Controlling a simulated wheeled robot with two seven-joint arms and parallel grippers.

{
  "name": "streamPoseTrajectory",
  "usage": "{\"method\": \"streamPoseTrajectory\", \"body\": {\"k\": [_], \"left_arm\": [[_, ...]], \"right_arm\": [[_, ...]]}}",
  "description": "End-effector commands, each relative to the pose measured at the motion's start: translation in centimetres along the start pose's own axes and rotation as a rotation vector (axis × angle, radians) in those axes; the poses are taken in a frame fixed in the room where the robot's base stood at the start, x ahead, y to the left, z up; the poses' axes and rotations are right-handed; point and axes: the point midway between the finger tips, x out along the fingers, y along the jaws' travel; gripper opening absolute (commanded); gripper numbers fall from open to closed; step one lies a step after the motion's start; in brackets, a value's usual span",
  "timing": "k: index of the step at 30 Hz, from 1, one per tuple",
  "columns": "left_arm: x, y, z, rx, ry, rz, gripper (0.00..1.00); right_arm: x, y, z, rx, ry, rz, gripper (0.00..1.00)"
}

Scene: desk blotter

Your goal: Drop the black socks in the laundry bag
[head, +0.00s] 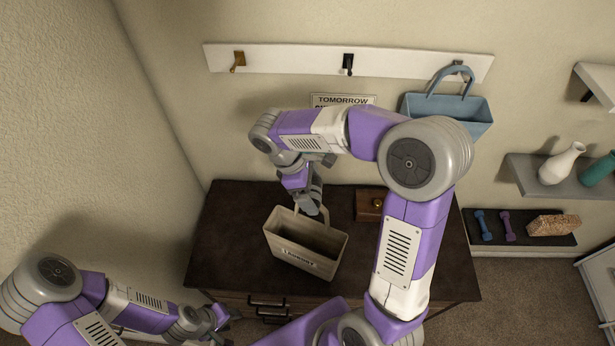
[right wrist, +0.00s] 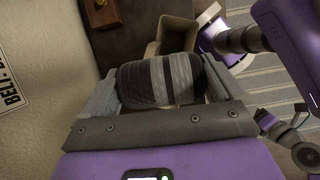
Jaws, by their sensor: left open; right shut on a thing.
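The beige laundry bag (head: 318,268), lettered on its front, stands open on the dark desk, its handle up at the back. My right gripper (head: 312,203) is above the bag's back edge. In the right wrist view it is shut on the black socks (right wrist: 150,85), a rolled dark bundle with grey bands between the fingers. The socks are hidden in the head view. The bag's opening (right wrist: 178,32) shows just beyond the socks in the right wrist view. My left gripper (head: 218,322) is open, low at the left, off the desk's front left corner.
A wooden box (head: 369,206) sits on the desk (head: 228,225) right of the bag. A blue bag (head: 465,108) hangs from the hook rail (head: 300,58). Shelves at right hold a white vase (head: 560,165) and dumbbells (head: 507,226). The desk's left part is clear.

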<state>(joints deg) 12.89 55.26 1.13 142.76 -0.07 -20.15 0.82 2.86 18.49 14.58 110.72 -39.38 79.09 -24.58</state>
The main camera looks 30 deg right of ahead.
Motion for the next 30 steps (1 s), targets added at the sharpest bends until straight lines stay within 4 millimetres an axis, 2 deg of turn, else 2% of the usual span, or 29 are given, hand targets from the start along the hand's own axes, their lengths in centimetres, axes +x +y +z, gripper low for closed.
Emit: {"method": "streamPoseTrajectory", "body": {"k": [3, 9, 21, 22, 30], "left_arm": [[0.0, 0.0, 0.0, 0.000, 0.000, 0.000, 0.43], [0.0, 0.0, -0.1, 0.000, 0.001, 0.000, 0.43], [0.0, 0.0, -0.1, 0.000, 0.001, 0.000, 0.43], [0.0, 0.0, -0.1, 0.000, 0.001, 0.000, 0.43], [0.0, 0.0, -0.1, 0.000, 0.001, 0.000, 0.43]], "right_arm": [[1.4, 0.0, -0.6, -0.001, -0.002, -0.003, 0.64], [3.1, 0.0, -1.3, -0.001, -0.002, -0.002, 0.64], [3.6, 0.0, -1.5, 0.001, 0.001, 0.000, 0.64], [3.6, 0.0, -1.5, 0.001, 0.001, 0.000, 0.99], [3.4, 0.0, -1.5, 0.001, 0.001, 0.001, 1.00]]}}
